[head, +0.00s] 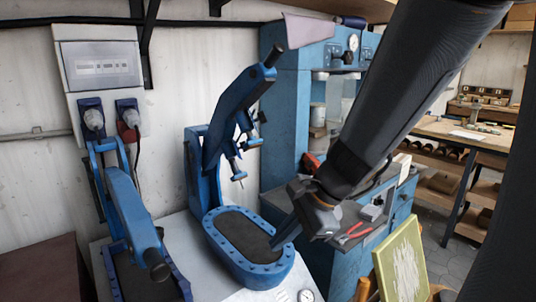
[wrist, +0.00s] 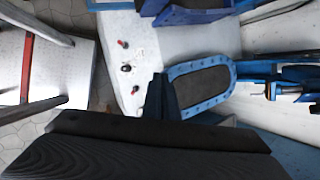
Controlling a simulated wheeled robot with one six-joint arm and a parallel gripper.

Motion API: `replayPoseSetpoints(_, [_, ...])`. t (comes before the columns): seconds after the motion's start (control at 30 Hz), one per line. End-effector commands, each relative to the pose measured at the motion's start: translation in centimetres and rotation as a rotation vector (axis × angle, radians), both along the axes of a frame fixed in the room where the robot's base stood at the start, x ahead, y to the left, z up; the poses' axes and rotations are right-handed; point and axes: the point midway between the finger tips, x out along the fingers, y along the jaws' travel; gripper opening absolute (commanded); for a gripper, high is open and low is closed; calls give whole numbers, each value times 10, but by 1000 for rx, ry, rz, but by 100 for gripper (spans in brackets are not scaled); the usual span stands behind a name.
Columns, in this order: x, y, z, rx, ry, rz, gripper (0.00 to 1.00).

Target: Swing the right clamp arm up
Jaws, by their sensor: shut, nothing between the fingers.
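The right clamp arm (head: 236,105) is a blue curved lever with a dark-gripped end. It is raised and tilted up to the right above its oval bed (head: 212,238), with pressing screws hanging from it. It shows partly at the right of the wrist view (wrist: 285,90). The left clamp arm (head: 132,208) is lowered over its own bed. My gripper (head: 277,243) is shut and empty, pointing down at the right rim of the right bed. In the wrist view my gripper's fingers (wrist: 159,80) show beside the bed (wrist: 203,85); I cannot tell whether they touch it.
A grey control box (head: 100,65) hangs on the wall at left. A blue cabinet (head: 285,110) stands behind the right clamp, with red-handled pliers (head: 353,232) on its shelf. A yellow-green board (head: 402,262) leans at front right. Small red knobs (wrist: 122,44) show on the white bench top.

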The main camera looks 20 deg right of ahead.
Motion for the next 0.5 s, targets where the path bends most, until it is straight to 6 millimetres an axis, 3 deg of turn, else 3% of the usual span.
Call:
replayPoseSetpoints(0.2, [62, -27, 64, 452, -40, -576, 0])
replayPoseSetpoints(0.4, [96, -63, 117, 771, -94, -871, 0])
replayPoseSetpoints(0.5, [103, -74, 132, 856, -109, -936, 0])
